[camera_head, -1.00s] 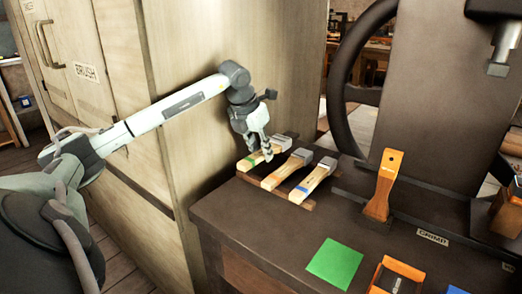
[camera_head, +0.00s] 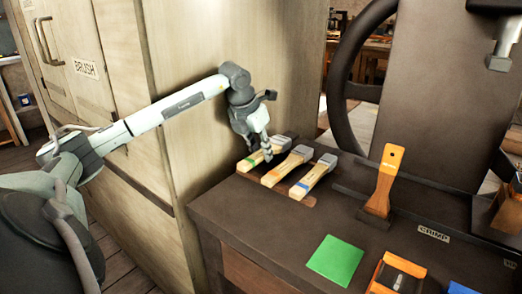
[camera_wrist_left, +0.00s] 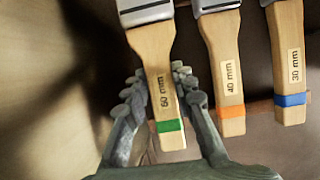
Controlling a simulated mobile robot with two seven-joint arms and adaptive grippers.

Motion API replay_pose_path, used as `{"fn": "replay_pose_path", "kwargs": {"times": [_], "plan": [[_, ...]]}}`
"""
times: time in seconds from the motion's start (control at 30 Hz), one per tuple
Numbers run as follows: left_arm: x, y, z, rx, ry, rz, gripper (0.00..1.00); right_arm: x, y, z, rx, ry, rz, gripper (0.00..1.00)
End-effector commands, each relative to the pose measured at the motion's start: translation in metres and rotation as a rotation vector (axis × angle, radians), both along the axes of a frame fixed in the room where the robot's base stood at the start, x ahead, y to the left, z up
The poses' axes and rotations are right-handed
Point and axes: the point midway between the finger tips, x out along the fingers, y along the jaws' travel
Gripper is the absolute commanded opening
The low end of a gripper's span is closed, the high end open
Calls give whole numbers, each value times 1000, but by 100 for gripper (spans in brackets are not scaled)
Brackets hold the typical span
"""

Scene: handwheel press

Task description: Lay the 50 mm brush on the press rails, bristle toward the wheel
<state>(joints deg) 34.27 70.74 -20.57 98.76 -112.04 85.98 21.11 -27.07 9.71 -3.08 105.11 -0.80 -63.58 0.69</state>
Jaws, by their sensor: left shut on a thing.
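The 50 mm brush (camera_head: 278,144), with a green band on its wooden handle, lies on a wooden strip at the bench's left end. In the wrist view its labelled handle (camera_wrist_left: 155,65) runs between my fingers, and its metal ferrule is at the top edge. My left gripper (camera_head: 266,158) is shut on this handle, with the brush still beside the others. The press's black handwheel (camera_head: 345,95) stands behind the bench. Dark rails (camera_head: 428,195) seem to run along the bench in front of the press plate. My right gripper is not in view.
The 40 mm brush (camera_head: 288,166), orange-banded, and the 30 mm brush (camera_head: 315,177), blue-banded, lie close by. An upright wooden brush-like piece (camera_head: 384,180) stands near the rails. A tall cabinet (camera_head: 240,60) stands left.

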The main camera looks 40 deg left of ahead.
Motion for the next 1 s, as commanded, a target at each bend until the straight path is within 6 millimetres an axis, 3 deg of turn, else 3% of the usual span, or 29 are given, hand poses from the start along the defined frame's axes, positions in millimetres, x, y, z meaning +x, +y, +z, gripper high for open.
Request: {"fn": "replay_pose_path", "kwargs": {"times": [0.53,0.57,0.73,1.0], "plan": [[0,0,-11,0,0,0,0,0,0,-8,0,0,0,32],[0,0,-11,0,0,0,26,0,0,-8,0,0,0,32],[0,0,-11,0,0,0,47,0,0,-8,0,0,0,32],[0,0,-11,0,1,0,49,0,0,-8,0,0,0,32]]}}
